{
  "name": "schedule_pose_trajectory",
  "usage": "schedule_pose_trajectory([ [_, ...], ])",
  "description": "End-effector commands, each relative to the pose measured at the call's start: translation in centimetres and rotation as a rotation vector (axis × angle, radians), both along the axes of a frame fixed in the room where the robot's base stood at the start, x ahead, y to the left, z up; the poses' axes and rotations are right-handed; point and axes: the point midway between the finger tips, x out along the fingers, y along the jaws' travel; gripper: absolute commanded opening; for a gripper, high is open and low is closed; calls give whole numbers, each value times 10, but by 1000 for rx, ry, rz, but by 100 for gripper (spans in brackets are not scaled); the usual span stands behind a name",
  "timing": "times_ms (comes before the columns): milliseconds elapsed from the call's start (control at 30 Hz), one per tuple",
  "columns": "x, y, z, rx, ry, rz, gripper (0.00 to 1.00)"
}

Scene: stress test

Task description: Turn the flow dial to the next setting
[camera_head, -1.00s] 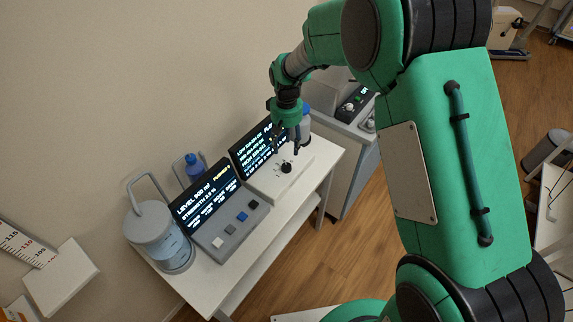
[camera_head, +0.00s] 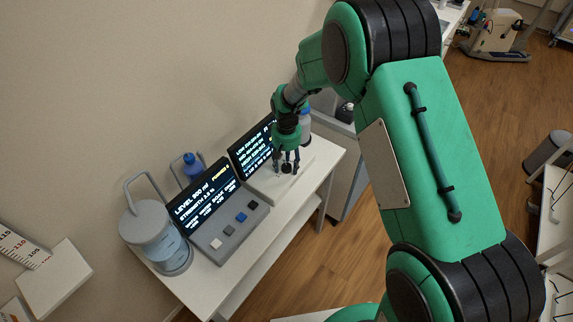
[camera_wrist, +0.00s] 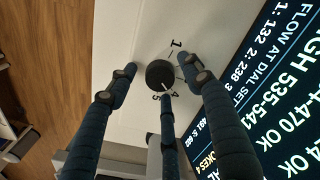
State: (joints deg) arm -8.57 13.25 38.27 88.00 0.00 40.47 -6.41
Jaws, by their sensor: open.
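The flow dial is a round black knob (camera_wrist: 160,73) with a pale pointer mark, on a white panel with printed numbers. In the head view the dial (camera_head: 286,168) sits on the white box (camera_head: 262,188) before the right-hand screen, partly covered by my fingers. My gripper (camera_head: 287,165) is above the box, pointing down. In the wrist view my gripper (camera_wrist: 164,85) is open, with its fingers spread around the dial. One finger is on the left, one on the right and one below. Contact with the dial cannot be told. The screen (camera_wrist: 275,85) lists flow at dial settings.
A second console with buttons (camera_head: 229,231) and a lit screen (camera_head: 203,198) stands to the left on the same white table (camera_head: 300,205). A clear canister (camera_head: 160,242) and a blue-capped bottle (camera_head: 192,167) are beside it. Another bottle (camera_head: 305,122) stands close behind my gripper.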

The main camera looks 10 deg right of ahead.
Motion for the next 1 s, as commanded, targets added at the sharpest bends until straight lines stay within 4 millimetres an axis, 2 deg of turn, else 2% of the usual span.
schedule_pose_trajectory([
  [200, 0, 0, 0, 0, 0, 0, 48],
  [400, 0, 0, 0, 0, 0, 0, 8],
  [433, 0, 0, 0, 0, 0, 0, 5],
  [767, 0, 0, 1, 0, 0, -28, 5],
  [1000, 0, 0, 1, 0, 1, -130, 5],
])
